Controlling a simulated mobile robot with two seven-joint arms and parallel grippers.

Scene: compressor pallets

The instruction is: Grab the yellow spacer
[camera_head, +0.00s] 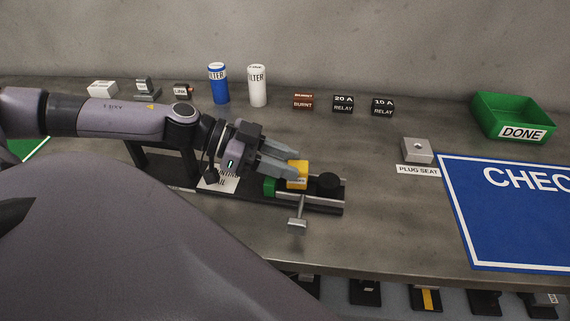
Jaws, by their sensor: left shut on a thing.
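The yellow spacer (298,174) is a small yellow block with a dark-marked label on its front. My left gripper (290,165) reaches in from the left and is shut on the yellow spacer. Its fingers hide part of the spacer's upper left side. I cannot tell whether the spacer touches the fixture under it. My right gripper is not in view.
Behind stand a blue filter (218,84), a white filter (257,86), a burnt relay (303,102) and two black relays (343,104). To the right are the plug seat (418,151), a blue CHECK mat (515,225) and a green DONE bin (490,106). A handle (298,224) juts forward from the fixture.

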